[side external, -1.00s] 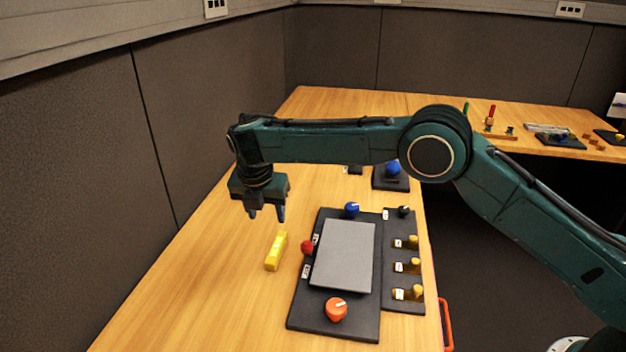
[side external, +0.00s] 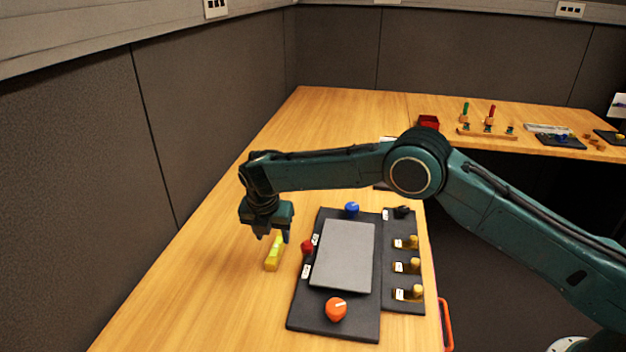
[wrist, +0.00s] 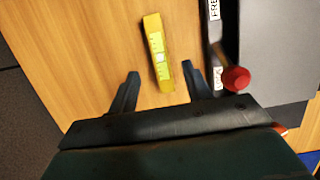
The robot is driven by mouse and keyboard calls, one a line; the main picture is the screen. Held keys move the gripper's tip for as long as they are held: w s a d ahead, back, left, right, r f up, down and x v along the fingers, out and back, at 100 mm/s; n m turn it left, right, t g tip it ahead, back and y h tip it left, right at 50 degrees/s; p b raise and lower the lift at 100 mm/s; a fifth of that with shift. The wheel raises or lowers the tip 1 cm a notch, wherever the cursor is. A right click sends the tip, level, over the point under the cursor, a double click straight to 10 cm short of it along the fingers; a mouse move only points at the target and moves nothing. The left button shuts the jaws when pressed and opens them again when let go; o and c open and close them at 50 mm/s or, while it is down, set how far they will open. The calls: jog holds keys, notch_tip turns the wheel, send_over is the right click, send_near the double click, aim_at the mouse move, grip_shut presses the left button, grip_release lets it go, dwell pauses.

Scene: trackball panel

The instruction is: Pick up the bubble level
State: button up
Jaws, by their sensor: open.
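The bubble level is a small yellow bar (side external: 273,258) lying on the wooden table, left of the black panel. In the wrist view the yellow level (wrist: 156,45) lies lengthwise, with its near end between my fingertips and the rest beyond them. My gripper (side external: 273,237) is low over the far end of the level in the side view and hides part of it. In the wrist view my gripper (wrist: 161,80) is open, with one finger on each side and gaps to the level. I cannot tell the exact height of the fingertips above the table.
The black panel (side external: 295,310) with a grey plate (side external: 345,255) stands close on the right. Its red knob (side external: 307,247) is near my right finger; the wrist view shows the red knob (wrist: 236,79) too. Blue (side external: 351,209) and orange (side external: 336,309) knobs rise from it. Table left of the level is clear.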

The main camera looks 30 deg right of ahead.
aim_at(276, 247)
jog(key=shift+f, duration=0.1)
jog(key=shift+x, duration=2.45)
jog(key=shift+d, duration=0.1)
jog(key=shift+c, duration=0.4)
grip_shut()
